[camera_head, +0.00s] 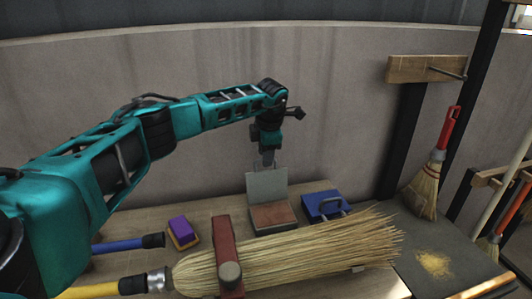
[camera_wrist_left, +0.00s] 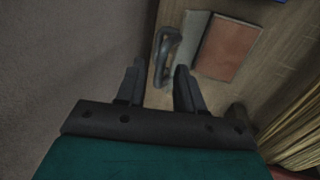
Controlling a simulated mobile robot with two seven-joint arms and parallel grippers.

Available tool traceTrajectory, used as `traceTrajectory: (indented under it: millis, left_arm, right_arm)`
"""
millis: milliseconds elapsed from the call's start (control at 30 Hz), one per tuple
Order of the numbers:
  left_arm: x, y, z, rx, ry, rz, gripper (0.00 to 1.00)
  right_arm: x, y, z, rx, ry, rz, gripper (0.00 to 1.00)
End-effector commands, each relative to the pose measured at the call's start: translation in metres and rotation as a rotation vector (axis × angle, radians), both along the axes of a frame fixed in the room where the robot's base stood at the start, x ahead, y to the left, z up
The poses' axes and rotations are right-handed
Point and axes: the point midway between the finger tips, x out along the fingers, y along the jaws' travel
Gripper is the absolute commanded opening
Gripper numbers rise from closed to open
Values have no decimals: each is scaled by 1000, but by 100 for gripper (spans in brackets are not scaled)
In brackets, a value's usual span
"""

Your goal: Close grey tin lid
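The grey tin (camera_head: 273,217) stands on the workbench by the wall, with a reddish-brown inside. Its lid (camera_head: 267,184) is open and stands about upright at the back of the tin. In the left wrist view the lid (camera_wrist_left: 190,38) shows as a narrow grey strip beside the reddish-brown face (camera_wrist_left: 228,48). A dark curved handle (camera_wrist_left: 165,55) is on the lid's wall side. My left gripper (camera_head: 267,160) points down at the lid's top edge. Its fingers (camera_wrist_left: 159,72) are apart, with the handle ahead of the gap; contact cannot be told. My right gripper is not in view.
A blue box (camera_head: 324,206) with a handle stands right of the tin. A purple and yellow sponge (camera_head: 183,232) lies to the left. A large straw broom (camera_head: 300,252) in a red clamp (camera_head: 226,250) lies in front. The wall (camera_head: 210,165) is close behind.

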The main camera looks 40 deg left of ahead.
Motion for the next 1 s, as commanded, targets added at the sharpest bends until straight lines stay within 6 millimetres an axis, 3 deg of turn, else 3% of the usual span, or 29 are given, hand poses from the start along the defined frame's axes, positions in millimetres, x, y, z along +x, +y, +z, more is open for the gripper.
traceTrajectory:
  millis: [200, 567, 1000]
  left_arm:
    - [0, 0, 0, 0, 0, 0, 35]
    - [0, 0, 0, 0, 0, 0, 1]
    - [0, 0, 0, 0, 0, 0, 0]
  right_arm:
    - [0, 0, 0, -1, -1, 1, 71]
    - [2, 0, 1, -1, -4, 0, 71]
    - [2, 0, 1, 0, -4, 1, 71]
